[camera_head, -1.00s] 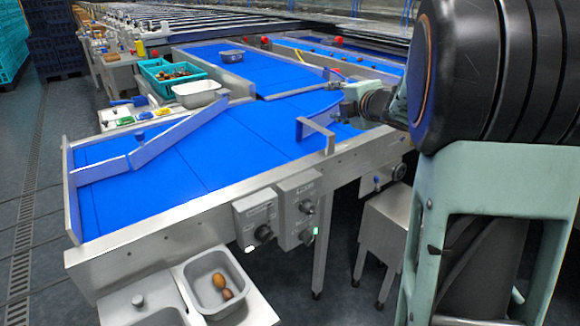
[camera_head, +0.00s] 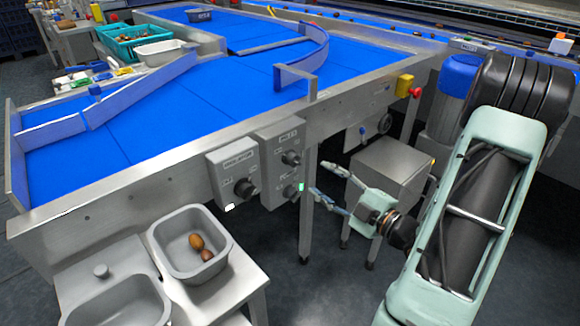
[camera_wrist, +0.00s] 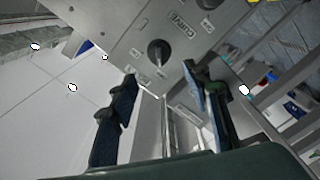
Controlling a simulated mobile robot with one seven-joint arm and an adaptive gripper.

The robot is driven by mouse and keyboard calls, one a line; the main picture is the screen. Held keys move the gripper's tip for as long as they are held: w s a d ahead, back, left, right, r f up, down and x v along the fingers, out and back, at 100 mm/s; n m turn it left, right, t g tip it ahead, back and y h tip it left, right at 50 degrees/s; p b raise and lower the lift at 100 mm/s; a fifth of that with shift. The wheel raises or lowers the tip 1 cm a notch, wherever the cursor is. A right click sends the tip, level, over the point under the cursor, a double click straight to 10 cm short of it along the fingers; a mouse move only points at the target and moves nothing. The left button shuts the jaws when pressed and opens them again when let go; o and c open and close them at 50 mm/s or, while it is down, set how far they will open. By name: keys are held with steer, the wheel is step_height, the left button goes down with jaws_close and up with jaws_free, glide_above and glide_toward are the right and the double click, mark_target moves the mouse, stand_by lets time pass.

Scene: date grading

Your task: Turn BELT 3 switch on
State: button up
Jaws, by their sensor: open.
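Two grey control boxes hang on the front side of the conveyor. The right box (camera_head: 281,146) carries an upper rotary switch (camera_head: 291,157) and a lower rotary switch (camera_head: 291,192), with a small green light beside the lower one. Its labels are too small to read surely in the head view, so I cannot tell which switch is BELT 3. In the wrist view a black knob (camera_wrist: 159,51) has a label reading CURVE, and part of another knob (camera_wrist: 206,3) shows at the top edge. My gripper (camera_head: 317,178) is open and empty, just right of the right box, apart from the switches.
The left control box (camera_head: 232,169) has one large knob. Below stand grey basins, one (camera_head: 162,262) holding brown dates. A metal cabinet (camera_head: 392,172) and a conveyor leg (camera_head: 306,225) are close to my gripper. A red emergency button (camera_head: 415,93) sits farther right.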

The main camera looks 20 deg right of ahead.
mark_target(298, 163)
steer(key=b+x, duration=0.1)
steer(key=x, duration=0.9)
steer(key=shift+w+a+r, duration=0.1)
steer(key=shift+w+a, duration=0.05)
steer(key=shift+w, duration=0.15)
steer(key=c, duration=1.1)
steer(key=shift+c, duration=0.2)
